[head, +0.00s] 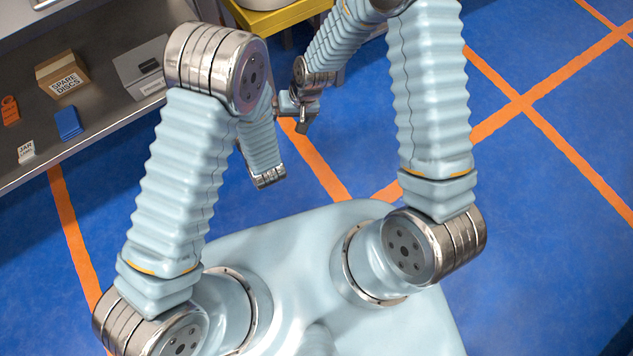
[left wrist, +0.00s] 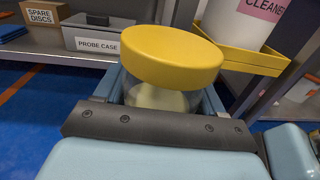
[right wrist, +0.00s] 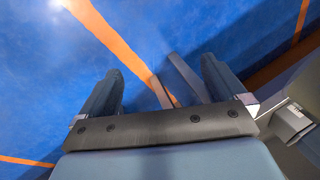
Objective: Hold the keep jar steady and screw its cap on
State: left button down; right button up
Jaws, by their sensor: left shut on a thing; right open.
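In the left wrist view, the keep jar (left wrist: 155,98) is a clear jar with pale contents, standing between the fingers of my left gripper (left wrist: 163,92), which is shut on it. A wide yellow cap (left wrist: 172,56) sits over the jar's mouth. I cannot tell how tightly it is seated. The jar and my left gripper do not show in the head view. My right gripper (head: 294,114) is open and empty; in the right wrist view (right wrist: 158,85) its fingers are apart above the blue floor.
A grey shelf at the left holds a spare discs box (head: 62,74), a probe case (head: 140,68), a blue item (head: 68,122) and a jar label (head: 26,152). A yellow tray (left wrist: 238,48) bears a white cleaner container (left wrist: 240,22). The blue floor at the right is clear.

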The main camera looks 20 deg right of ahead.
jog(key=s+d+f, duration=0.1)
jog(key=s+f, duration=0.2)
jog(key=s, duration=0.6)
jog(key=s+d+f+g, duration=0.1)
jog(key=s+f, duration=0.2)
jog(key=s, duration=0.5)
jog(key=shift+s+f+y, duration=0.35)
jog(key=shift+y, duration=0.05)
pick_arm(q)
jog(key=s+a+r+n+g+y, duration=0.1)
jog(key=a+y, duration=0.4)
jog(key=a, duration=1)
jog(key=s+r+n, duration=0.1)
jog(key=n, duration=0.1)
jog(key=shift+a+n+g, duration=0.3)
jog(key=shift+a+g, duration=0.1)
